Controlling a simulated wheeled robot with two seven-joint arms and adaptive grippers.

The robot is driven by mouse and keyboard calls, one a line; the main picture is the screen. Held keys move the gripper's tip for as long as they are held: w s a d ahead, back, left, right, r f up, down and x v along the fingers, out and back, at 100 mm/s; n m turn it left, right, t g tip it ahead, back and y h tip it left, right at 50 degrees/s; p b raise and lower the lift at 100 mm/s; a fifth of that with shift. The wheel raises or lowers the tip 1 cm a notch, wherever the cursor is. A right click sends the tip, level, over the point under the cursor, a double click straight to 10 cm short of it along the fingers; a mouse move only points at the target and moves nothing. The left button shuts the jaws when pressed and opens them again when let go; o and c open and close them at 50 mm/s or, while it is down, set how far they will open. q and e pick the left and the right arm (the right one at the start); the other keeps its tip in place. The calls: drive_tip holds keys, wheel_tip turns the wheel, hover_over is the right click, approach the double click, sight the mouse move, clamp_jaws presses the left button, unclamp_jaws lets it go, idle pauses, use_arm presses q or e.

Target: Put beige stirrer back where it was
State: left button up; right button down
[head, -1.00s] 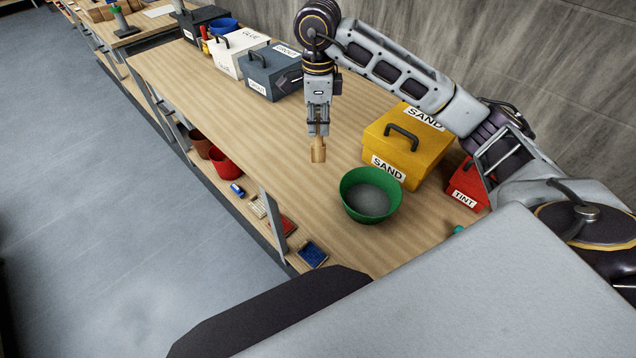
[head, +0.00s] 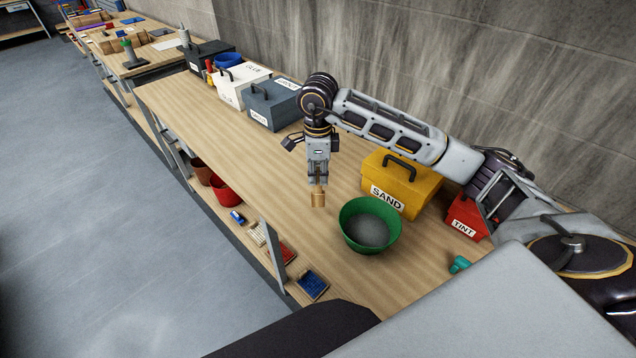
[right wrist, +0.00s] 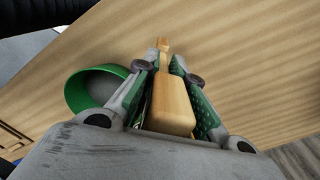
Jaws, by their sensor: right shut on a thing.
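The beige stirrer (head: 318,198) is in my right gripper (head: 318,180), which points down over the bench. The right wrist view shows the stirrer (right wrist: 172,102) between the two fingers (right wrist: 170,95), with its narrow end pointing away from the palm. A green bucket (head: 370,226) with grey contents stands just right of the stirrer. The stirrer is outside the bucket; I cannot tell whether its lower end touches the bench. The bucket also shows in the right wrist view (right wrist: 80,98), left of the gripper. My left gripper is not in view.
On the wooden bench (head: 215,130) stand a yellow SAND box (head: 412,190), a red TINT box (head: 466,214), a grey GROUT box (head: 268,104) and a white GLUE box (head: 236,88). A teal item (head: 460,264) lies near the front. The bench left of the gripper is clear.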

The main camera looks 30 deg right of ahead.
sight(318, 192)
drive_tip(key=shift+f, duration=0.1)
drive_tip(key=shift+f+p, duration=0.35)
drive_tip(key=shift+f, duration=1.6)
drive_tip(key=c, duration=1.5)
unclamp_jaws()
drive_tip(key=shift+r, duration=0.2)
